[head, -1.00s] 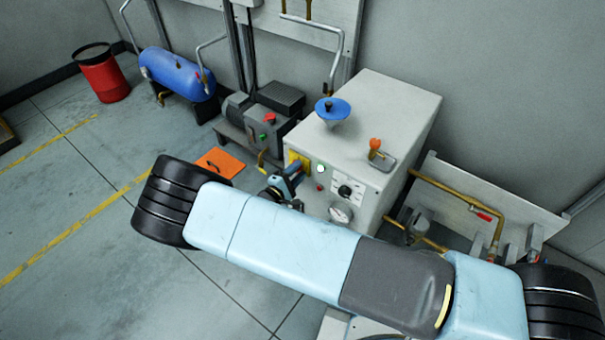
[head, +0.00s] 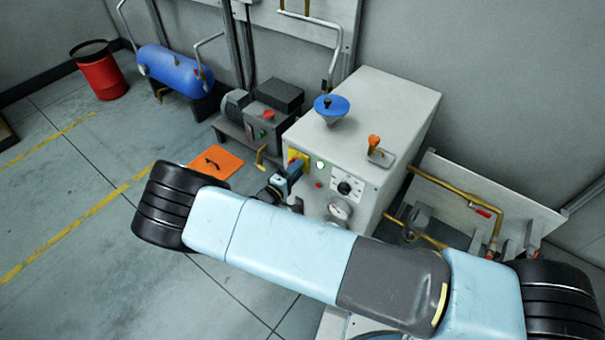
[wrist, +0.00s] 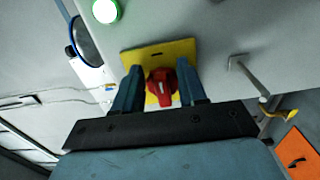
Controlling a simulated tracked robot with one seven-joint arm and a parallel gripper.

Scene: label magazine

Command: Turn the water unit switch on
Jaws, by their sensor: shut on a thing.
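The water unit is a large pale cabinet (head: 372,110). Its front carries a yellow plate (head: 305,154), which also shows in the wrist view (wrist: 186,52). A red rotary switch knob (wrist: 161,88) sits on this plate, its grip ridge roughly upright in the wrist view. My gripper (wrist: 160,73) is shut on the knob, one blue finger on each side. In the head view my gripper (head: 294,170) reaches the plate from the front left and hides the knob. A round green lamp (wrist: 106,11) beside the plate looks lit; it also shows in the head view (head: 320,165).
A black dial (head: 344,187) and a gauge (head: 340,210) are on the same panel. A blue-topped funnel (head: 331,107) and an orange-tipped lever (head: 375,143) are on top. A motor unit (head: 262,122) stands to the left. Brass pipes (head: 450,190) run at right.

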